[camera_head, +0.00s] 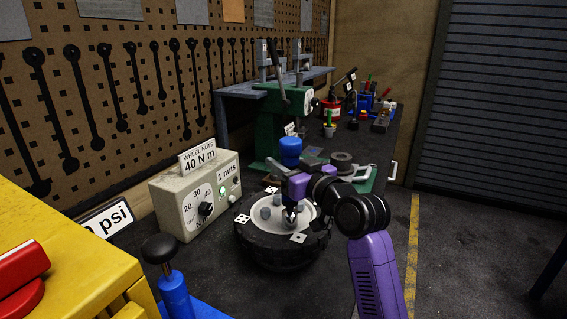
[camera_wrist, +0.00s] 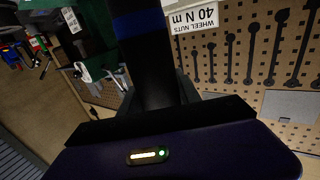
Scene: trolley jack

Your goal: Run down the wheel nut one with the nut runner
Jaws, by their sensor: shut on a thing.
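My gripper (camera_head: 298,184) is shut on the nut runner (camera_head: 290,153), a dark upright tool with a blue top. In the wrist view the nut runner's dark body with a blue band (camera_wrist: 138,22) stands between my fingers. The runner is over the wheel (camera_head: 281,248), a black tyre lying flat with a pale rim. Grey nuts (camera_head: 265,212) show on the rim, and white pip tiles (camera_head: 242,219) sit around it. The runner's lower end is by the rim; my gripper hides whether it touches a nut, and I cannot tell which nut is one.
The torque box (camera_head: 220,209) left of the wheel has a dial, a green lamp and signs reading "40 N m" and "1 nuts". A yellow cabinet (camera_head: 70,245) and a blue post with a black knob (camera_head: 160,249) stand front left. A green stand (camera_head: 262,125) is behind. Floor at right is clear.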

